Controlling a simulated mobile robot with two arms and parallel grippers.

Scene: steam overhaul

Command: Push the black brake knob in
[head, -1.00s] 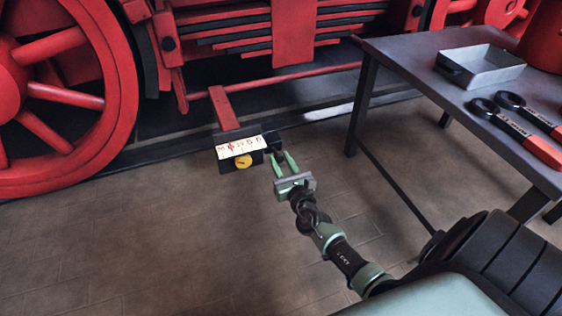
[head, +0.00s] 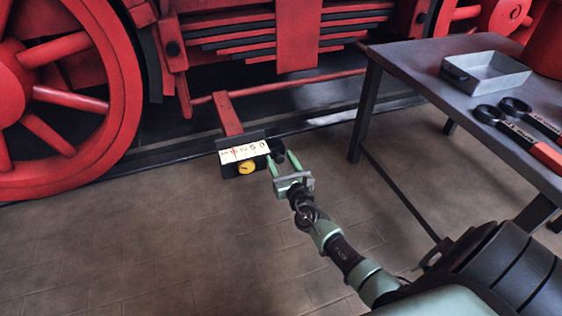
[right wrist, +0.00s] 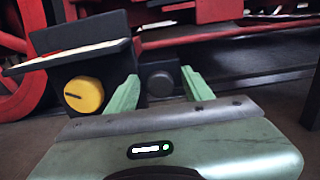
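The black brake knob (right wrist: 160,84) faces me between the fingers of my right gripper (right wrist: 161,88) in the right wrist view. The fingers stand apart, open, with one on each side of the knob; I cannot tell whether they touch it. In the head view my right gripper (head: 286,164) is at the right end of the brake box, and the knob (head: 277,157) shows small and dark by its fingertips. A yellow knob (right wrist: 84,94) with a dark mark sits to the left of it, under a white scale plate (head: 243,152). My left gripper does not show.
A dark table (head: 400,62) stands to the right, bearing a metal tray (head: 485,72) and red-handled wrenches (head: 512,128). The paved floor in front is clear.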

